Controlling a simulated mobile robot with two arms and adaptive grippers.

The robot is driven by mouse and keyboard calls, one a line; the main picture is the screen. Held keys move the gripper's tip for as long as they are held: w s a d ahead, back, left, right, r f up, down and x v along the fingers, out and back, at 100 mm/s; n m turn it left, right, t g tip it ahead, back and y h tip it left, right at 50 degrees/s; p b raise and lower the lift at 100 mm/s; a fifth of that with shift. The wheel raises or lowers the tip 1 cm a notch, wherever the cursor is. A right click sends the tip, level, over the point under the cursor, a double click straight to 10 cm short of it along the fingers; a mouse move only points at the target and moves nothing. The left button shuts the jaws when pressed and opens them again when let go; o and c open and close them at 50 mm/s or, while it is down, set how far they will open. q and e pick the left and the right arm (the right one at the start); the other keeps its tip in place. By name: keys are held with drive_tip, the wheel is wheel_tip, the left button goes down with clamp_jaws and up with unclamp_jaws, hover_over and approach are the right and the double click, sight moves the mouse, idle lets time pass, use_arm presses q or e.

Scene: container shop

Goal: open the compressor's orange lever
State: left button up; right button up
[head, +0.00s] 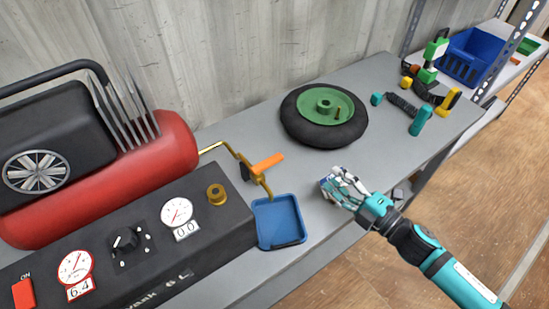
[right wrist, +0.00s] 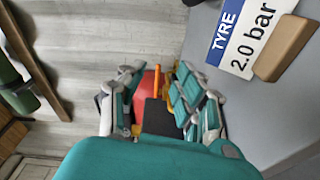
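The orange lever (head: 267,162) sits on a brass pipe fitting (head: 244,165) at the right end of the red compressor (head: 125,170). My right gripper (head: 331,186) is above the bench, to the right of the lever and apart from it. In the right wrist view its fingers (right wrist: 158,105) are spread and empty. The orange lever (right wrist: 157,86) shows in the gap between them, farther off, with red and black compressor parts around it. My left gripper is in neither view.
A blue tray (head: 279,222) lies in front of the lever. A black wheel with a green hub (head: 325,115) lies behind my right gripper. A "TYRE 2.0 bar" sign (right wrist: 250,35) shows in the wrist view. Tools and a blue crate (head: 471,56) are farther right.

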drive_tip(key=n+g+y, duration=0.1)
drive_tip(key=n+y, duration=0.1)
drive_tip(key=n, duration=0.1)
drive_tip(key=n+g+y+p, duration=0.1)
drive_tip(key=n+g+p, duration=0.1)
drive_tip(key=p, duration=0.2)
approach(274, 158)
drive_tip(key=x, duration=1)
drive_tip(key=shift+f, duration=0.3)
clamp_jaws()
